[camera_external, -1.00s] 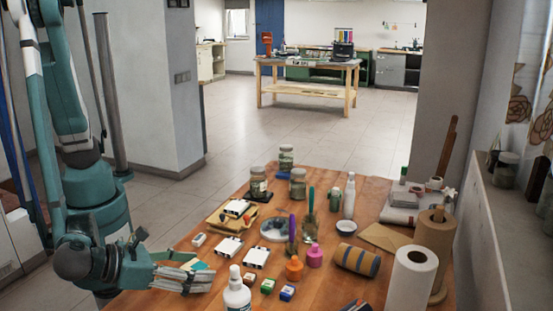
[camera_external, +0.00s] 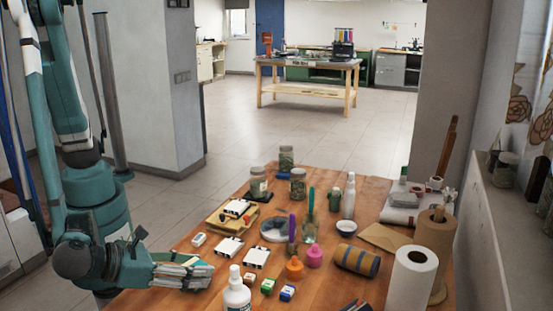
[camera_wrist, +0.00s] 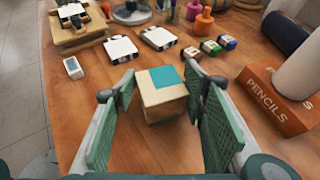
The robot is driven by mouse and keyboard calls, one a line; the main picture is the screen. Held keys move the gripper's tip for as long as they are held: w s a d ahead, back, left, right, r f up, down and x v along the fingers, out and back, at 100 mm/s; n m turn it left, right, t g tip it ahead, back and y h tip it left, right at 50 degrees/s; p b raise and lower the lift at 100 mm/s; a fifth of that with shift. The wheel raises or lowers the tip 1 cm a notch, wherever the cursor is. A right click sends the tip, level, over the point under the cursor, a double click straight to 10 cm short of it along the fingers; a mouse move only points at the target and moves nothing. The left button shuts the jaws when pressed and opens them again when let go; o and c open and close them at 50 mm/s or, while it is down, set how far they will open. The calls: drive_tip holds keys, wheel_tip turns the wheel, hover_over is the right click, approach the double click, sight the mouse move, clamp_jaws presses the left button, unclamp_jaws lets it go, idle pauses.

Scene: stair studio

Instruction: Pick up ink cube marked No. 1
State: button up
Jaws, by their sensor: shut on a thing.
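My gripper (camera_wrist: 165,95) has its two green padded fingers on either side of a beige block with a teal patch on top (camera_wrist: 162,98), shut on it at the table's near left. In the external view my gripper (camera_external: 186,275) largely hides this block. A small white block (camera_external: 199,240) lies farther left, also in the wrist view (camera_wrist: 73,68). I cannot read a No. 1 on any of them.
A white bottle (camera_external: 237,292) stands just right of my gripper. White-topped flat pieces (camera_external: 229,247), an orange bottle (camera_external: 294,268) and a pink one (camera_external: 314,257) are beyond. A box marked PENCILS (camera_wrist: 274,100) is right in the wrist view. Bare wood surrounds the held block.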

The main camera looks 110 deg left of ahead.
drive_tip(key=shift+r+p, duration=1.3)
drive_tip(key=shift+r, duration=3.55)
